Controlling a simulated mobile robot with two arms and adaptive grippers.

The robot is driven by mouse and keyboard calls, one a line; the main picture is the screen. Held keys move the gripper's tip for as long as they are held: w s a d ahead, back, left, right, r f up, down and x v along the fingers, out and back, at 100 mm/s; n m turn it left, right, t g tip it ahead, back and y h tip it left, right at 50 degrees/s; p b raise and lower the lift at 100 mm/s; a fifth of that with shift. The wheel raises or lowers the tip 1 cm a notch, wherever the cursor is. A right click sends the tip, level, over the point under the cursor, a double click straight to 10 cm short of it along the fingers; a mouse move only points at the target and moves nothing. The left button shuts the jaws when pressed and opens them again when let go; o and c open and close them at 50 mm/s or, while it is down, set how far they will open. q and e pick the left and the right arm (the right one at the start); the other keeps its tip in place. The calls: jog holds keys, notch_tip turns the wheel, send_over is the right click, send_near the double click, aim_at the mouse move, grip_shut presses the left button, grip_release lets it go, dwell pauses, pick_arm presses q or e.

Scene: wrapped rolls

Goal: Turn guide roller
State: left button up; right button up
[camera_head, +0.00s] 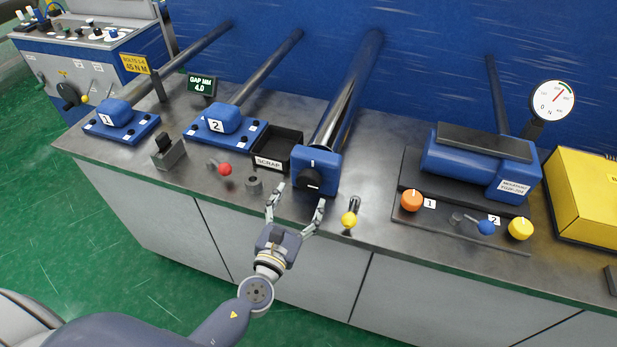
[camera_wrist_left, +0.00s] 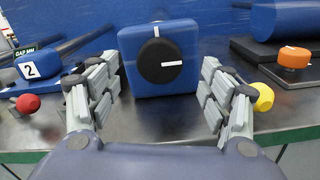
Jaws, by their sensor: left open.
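The guide roller (camera_head: 352,98) is a long dark shiny cylinder running back from a blue end block (camera_head: 316,160). A black round knob (camera_head: 309,180) with a white mark sits on the block's front face. In the left wrist view the knob (camera_wrist_left: 159,61) is centred, with one white line on it and another on the block above. My left gripper (camera_head: 301,193) is open in front of the block. Its fingers stand on either side of the knob, apart from it, with nothing between them. My right gripper is not in view.
A red-balled lever (camera_head: 225,169) and the black scrap bin (camera_head: 278,147) stand left of the block. A yellow-balled lever (camera_head: 349,219) is close to the right finger. A blue machine with an orange knob (camera_head: 411,200) is further right.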

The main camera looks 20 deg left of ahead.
aim_at(307, 184)
pick_arm(q)
jog(key=w, duration=0.7)
jog(key=shift+w+d+p, duration=0.1)
jog(key=shift+w+p, duration=0.1)
jog(key=shift+p, duration=0.2)
jog(key=shift+c, duration=0.4)
jog(key=c, duration=1)
